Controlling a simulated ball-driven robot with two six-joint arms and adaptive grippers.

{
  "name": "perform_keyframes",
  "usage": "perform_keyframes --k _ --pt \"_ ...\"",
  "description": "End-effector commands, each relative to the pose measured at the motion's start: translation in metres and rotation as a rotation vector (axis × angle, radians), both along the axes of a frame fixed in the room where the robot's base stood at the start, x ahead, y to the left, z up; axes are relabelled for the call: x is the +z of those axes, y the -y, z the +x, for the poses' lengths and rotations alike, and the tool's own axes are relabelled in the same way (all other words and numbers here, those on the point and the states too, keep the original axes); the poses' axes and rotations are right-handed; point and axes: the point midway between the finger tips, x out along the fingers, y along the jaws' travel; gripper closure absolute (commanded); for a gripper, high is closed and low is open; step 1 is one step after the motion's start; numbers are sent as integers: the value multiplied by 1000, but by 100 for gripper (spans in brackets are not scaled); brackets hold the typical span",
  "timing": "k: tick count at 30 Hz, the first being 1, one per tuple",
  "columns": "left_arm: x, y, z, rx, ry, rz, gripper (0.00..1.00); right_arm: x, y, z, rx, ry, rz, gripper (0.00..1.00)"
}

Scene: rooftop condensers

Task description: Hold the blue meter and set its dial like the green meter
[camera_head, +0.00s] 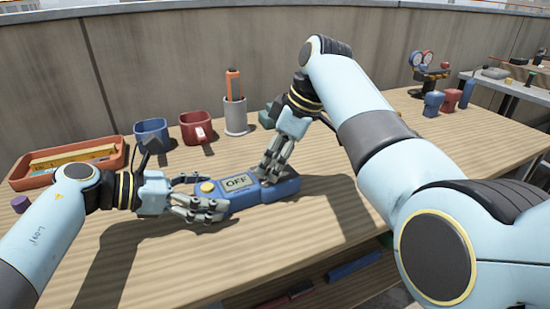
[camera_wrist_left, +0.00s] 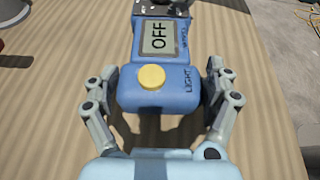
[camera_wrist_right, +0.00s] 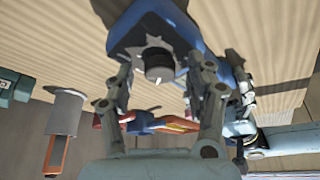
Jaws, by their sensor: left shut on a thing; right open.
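The blue meter (camera_head: 283,188) lies on the wooden table, its screen reading OFF. It also shows in the left wrist view (camera_wrist_left: 160,98), with a yellow button labelled LIGHT. My left gripper (camera_head: 208,206) is shut on the meter's button end, a finger along each side. My right gripper (camera_head: 270,170) is open over the far end, fingers pointing down. In the right wrist view the black dial (camera_wrist_right: 158,64) with a white mark stands between its fingers, apparently not clamped. A green object (camera_head: 265,118), perhaps the green meter, is mostly hidden behind my right wrist; its dial cannot be seen.
Behind the meter stand a blue mug (camera_head: 151,133), a red mug (camera_head: 195,127) and a grey cup (camera_head: 236,118) with an orange-handled tool. An orange tray (camera_head: 112,160) is at the left. A gauge set (camera_head: 425,68) stands far right. The table's front right is clear.

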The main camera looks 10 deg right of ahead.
Motion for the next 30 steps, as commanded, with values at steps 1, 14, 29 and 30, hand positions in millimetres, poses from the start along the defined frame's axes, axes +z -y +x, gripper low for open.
perform_keyframes --k 1,14,29,30 --pt "-2 0 -1 0 -3 1 68 -1 0 0 0 0 0 45" --pt "-2 0 -1 0 -3 1 68 -1 0 0 0 0 0 75" --pt "-2 0 -1 -1 -2 1 68 0 -1 -1 -142 1 2 100" --pt "-2 0 -1 0 -3 1 68 0 -1 -1 -143 1 2 100"
